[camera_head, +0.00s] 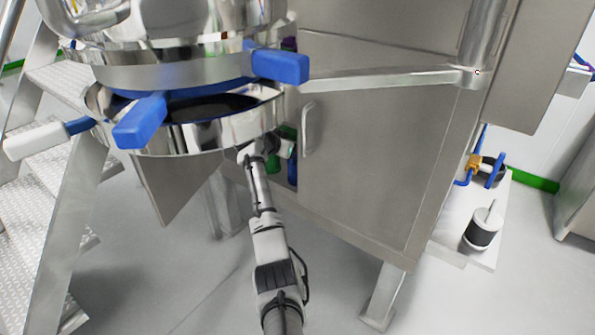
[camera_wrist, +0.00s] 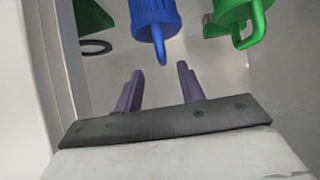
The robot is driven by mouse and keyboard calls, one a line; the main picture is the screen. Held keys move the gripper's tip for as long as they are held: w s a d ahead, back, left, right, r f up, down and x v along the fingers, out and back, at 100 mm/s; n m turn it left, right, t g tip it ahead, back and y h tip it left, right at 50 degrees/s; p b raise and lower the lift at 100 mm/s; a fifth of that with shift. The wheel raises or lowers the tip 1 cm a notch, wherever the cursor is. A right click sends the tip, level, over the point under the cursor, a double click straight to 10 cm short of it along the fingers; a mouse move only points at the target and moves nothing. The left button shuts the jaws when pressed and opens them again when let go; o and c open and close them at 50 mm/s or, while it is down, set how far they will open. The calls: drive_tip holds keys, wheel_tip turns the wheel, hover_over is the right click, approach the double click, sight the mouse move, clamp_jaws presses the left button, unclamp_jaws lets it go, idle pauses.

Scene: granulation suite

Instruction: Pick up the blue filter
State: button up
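In the wrist view a blue filter (camera_wrist: 154,18) with a ribbed body and a hooked end shows at the top centre, its upper part cut off by the frame. My gripper (camera_wrist: 160,88) is open and empty. Its two dark fingers stand apart below the filter in the picture, with the hook above the gap between them, and nothing appears to touch. In the head view my arm reaches up to the cabinet opening below the steel vessel. The fingertips cannot be made out there. A small dark blue patch (camera_head: 292,173) shows in that opening.
A green hooked part (camera_wrist: 240,18) is just right of the blue filter, and another green piece (camera_wrist: 92,20) and a black ring (camera_wrist: 96,47) are at left. The cabinet (camera_head: 375,140), steel vessel (camera_head: 200,135) with blue handles and metal stairs (camera_head: 45,190) surround my arm.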

drive_tip(key=shift+b+x, duration=0.6)
drive_tip(key=shift+x, duration=2.05)
drive_tip(key=shift+w+a+f, duration=0.1)
drive_tip(key=shift+a, duration=0.05)
drive_tip(key=shift+c, duration=0.5)
clamp_jaws()
